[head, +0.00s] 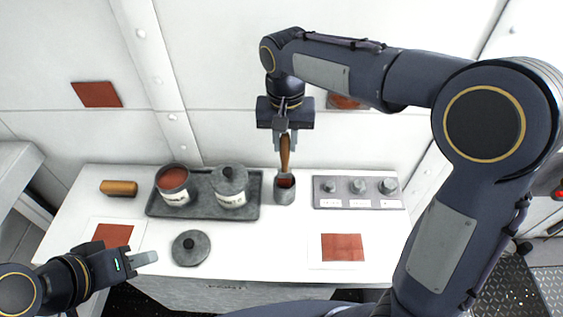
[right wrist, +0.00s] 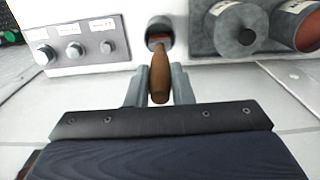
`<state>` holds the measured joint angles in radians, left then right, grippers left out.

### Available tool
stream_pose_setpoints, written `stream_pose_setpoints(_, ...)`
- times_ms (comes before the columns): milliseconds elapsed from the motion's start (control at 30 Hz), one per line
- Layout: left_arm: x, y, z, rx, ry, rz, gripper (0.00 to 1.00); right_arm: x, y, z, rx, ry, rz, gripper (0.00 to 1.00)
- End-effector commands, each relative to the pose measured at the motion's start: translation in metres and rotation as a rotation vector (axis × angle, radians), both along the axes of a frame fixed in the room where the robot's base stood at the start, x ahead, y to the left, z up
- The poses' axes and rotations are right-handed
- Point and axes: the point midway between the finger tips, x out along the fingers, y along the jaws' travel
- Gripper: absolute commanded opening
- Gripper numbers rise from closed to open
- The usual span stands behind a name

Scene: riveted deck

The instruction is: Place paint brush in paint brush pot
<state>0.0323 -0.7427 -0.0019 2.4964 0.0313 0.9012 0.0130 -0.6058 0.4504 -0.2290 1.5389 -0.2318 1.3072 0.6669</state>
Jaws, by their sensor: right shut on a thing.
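The paint brush (head: 285,152) has a brown wooden handle and hangs upright, bristle end down. My right gripper (head: 285,138) is shut on the handle; the handle also shows between its fingers in the right wrist view (right wrist: 160,75). The small grey brush pot (head: 284,196) stands on the table directly below. The brush's lower end is at the pot's mouth, with red showing there; how deep it reaches I cannot tell. The pot also shows in the right wrist view (right wrist: 160,23). My left gripper (head: 141,259) is at the table's front left, its finger gap unclear.
Left of the pot, a dark tray (head: 253,209) holds an open red paint can (head: 174,193) and a lidded can (head: 230,194). A loose lid (head: 189,253) lies in front. A knob panel (head: 357,204) stands right. A brown cylinder (head: 118,188) lies far left.

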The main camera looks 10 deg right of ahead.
Motion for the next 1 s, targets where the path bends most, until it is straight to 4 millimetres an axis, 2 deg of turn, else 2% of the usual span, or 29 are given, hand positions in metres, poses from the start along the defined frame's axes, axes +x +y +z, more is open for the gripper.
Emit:
stream_pose_setpoints(400, 0.000, 0.000, 0.006, 0.000, 0.000, 0.000, 0.36, 0.000, 0.000, -0.048, -0.001, 0.001, 0.001, 0.01)
stream_pose_setpoints(800, 0.000, 0.000, 0.002, 0.000, 0.000, 0.000, 0.36, 0.000, 0.000, -0.055, 0.000, 0.000, 0.001, 0.01)
stream_pose_setpoints(833, 0.000, 0.000, 0.003, 0.000, 0.000, 0.000, 0.36, 0.000, 0.000, -0.054, 0.001, -0.001, 0.001, 0.23)
stream_pose_setpoints(1000, 0.000, 0.000, 0.004, 0.000, 0.000, 0.000, 0.36, 0.000, 0.000, -0.053, 0.000, 0.000, 0.001, 0.42)
